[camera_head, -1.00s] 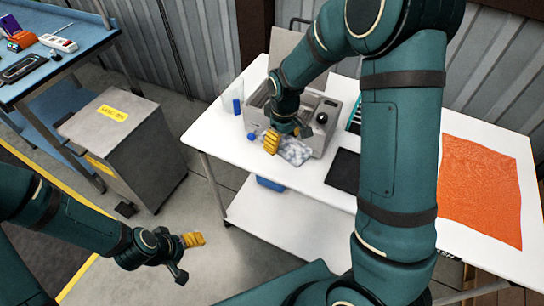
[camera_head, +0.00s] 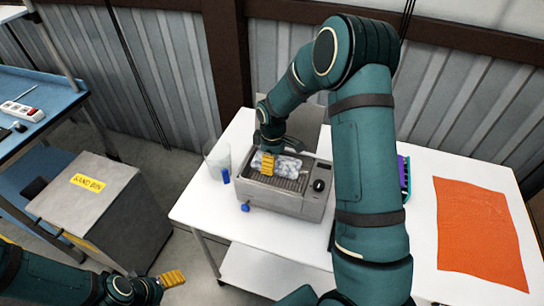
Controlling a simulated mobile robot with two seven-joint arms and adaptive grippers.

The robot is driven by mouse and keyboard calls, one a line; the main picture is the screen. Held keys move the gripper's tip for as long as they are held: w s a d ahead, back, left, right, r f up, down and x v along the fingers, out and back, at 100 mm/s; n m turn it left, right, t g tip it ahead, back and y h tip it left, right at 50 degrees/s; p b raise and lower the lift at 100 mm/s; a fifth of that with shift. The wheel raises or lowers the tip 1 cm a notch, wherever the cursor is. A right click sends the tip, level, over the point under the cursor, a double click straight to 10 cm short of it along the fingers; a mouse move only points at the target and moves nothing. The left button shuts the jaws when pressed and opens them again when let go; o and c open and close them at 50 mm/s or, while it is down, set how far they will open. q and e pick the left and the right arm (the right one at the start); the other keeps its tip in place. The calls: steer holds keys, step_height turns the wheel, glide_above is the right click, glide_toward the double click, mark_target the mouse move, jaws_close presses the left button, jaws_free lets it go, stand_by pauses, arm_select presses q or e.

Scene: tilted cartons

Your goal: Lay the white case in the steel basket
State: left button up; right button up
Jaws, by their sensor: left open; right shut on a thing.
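My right gripper (camera_head: 267,152) has yellow fingertips and is shut on a pale, mottled white and blue-grey packet (camera_head: 288,166). The packet is over the slatted top of a grey metal box (camera_head: 285,202) with a black knob; I cannot tell whether it touches the slats. I see nothing that is plainly a white case or a steel basket; the packet and the grey box are the closest, but I cannot be sure of either. My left gripper (camera_head: 165,286) is open and empty at the bottom left, beside the table, partly cut off by the frame.
A clear beaker (camera_head: 216,158) and small blue pieces (camera_head: 245,207) stand on the white table (camera_head: 190,205) near the box. An orange cloth (camera_head: 478,230) lies at the right. A grey sand bin (camera_head: 95,220) and a blue bench (camera_head: 40,110) are at the left.

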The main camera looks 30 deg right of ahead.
mark_target(273, 183)
steer(key=shift+s+f, duration=0.1)
steer(key=shift+f, duration=1.2)
steer(key=shift+f+b, duration=0.5)
steer(key=shift+f, duration=0.7)
jaws_close()
steer(key=shift+f+b, duration=0.55)
steer(key=shift+f, duration=0.15)
steer(key=shift+f+b, duration=0.7)
steer(key=shift+f, duration=0.35)
